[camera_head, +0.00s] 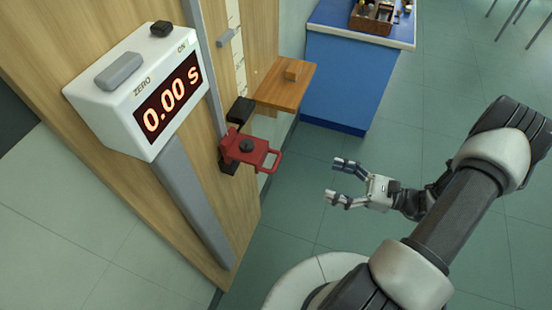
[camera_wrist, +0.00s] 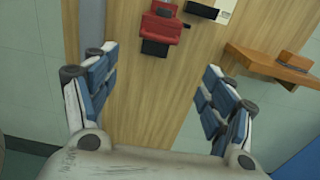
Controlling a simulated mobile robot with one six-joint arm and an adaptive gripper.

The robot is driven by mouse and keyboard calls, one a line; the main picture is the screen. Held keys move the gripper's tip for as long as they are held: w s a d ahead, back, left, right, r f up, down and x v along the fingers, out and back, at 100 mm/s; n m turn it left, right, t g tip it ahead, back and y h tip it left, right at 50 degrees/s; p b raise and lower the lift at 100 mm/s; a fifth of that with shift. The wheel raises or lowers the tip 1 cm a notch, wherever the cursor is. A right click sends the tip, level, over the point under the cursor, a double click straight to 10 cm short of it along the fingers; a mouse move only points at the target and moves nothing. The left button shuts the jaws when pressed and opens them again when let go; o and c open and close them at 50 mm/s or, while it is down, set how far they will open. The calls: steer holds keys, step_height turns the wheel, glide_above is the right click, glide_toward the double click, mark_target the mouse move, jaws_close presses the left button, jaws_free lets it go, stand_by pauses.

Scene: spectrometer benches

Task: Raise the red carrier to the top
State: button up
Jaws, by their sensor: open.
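The red carrier (camera_head: 250,151) with a looped handle and a dark knob sits low on the vertical rail on the wooden panel, below a black block (camera_head: 240,110). In the wrist view the red carrier (camera_wrist: 163,25) is at the top, ahead of my fingers. My gripper (camera_head: 336,179) is open and empty, to the right of the carrier and apart from it in the head view. In the wrist view the two fingers of my gripper (camera_wrist: 155,85) are spread wide with only the panel between them.
A wooden shelf (camera_head: 284,88) with a small block (camera_head: 292,75) juts out right of the rail. A timer box (camera_head: 140,90) reads 0.00 s on the left. A pale scale (camera_head: 238,60) runs up the panel. A blue bench (camera_head: 345,80) stands behind; the floor near my gripper is clear.

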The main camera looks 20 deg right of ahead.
mark_target(277, 161)
steer(key=b+x, duration=0.2)
steer(key=x, duration=1.5)
steer(key=shift+w+a+f+b, duration=0.1)
steer(key=shift+f+b, duration=0.05)
steer(key=shift+b, duration=0.2)
steer(key=shift+c, duration=0.2)
steer(key=c, duration=1.2)
